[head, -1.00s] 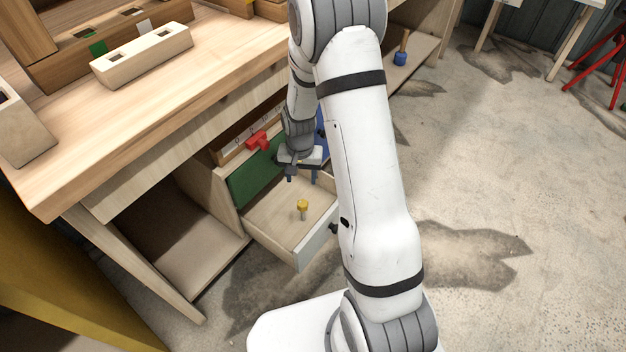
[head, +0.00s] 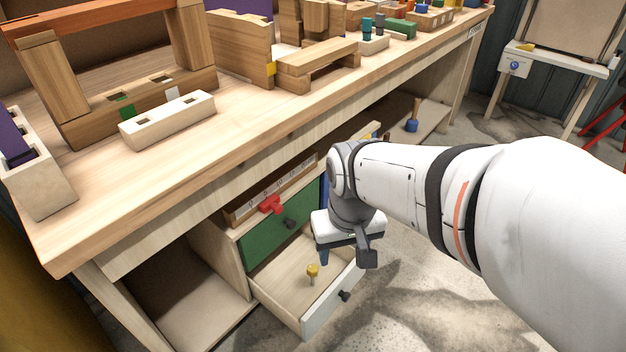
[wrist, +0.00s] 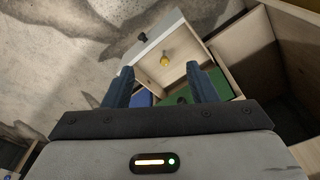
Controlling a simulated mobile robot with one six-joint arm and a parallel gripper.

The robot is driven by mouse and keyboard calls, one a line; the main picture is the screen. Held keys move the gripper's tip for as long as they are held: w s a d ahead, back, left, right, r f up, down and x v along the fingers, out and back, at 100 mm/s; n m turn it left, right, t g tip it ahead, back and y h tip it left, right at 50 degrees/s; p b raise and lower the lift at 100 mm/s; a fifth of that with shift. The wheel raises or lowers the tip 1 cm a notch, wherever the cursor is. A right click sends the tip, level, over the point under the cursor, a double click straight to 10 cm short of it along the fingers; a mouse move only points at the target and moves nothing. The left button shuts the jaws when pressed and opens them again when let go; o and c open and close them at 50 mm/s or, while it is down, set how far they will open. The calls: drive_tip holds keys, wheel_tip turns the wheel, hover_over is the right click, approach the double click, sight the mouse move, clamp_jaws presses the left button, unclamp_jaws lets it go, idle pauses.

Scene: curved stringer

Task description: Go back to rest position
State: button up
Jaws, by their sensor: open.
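My gripper (head: 345,255) is above and beside the right part of an open drawer (head: 272,280) under the workbench. In the wrist view my gripper (wrist: 160,88) shows two dark fingers spread apart with nothing between them. A yellow-headed peg (head: 312,271) stands in the open drawer, apart from the fingers. The peg also shows in the wrist view (wrist: 165,60), beyond the fingertips. My white arm reaches in from the right and hides part of the floor and bench side.
A closed green drawer (head: 268,240) with a dark knob sits above the open one. A red handle (head: 271,204) lies above it. The wooden workbench (head: 90,205) carries a pale block (head: 167,121) with holes and several wooden parts. The concrete floor (head: 425,310) is clear.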

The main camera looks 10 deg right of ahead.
wheel_tip(320, 180, up, 30)
drive_tip(key=t+p, duration=0.1)
drive_tip(key=p, duration=2.6)
drive_tip(key=shift+s+r, duration=0.15)
drive_tip(key=shift+s, duration=0.05)
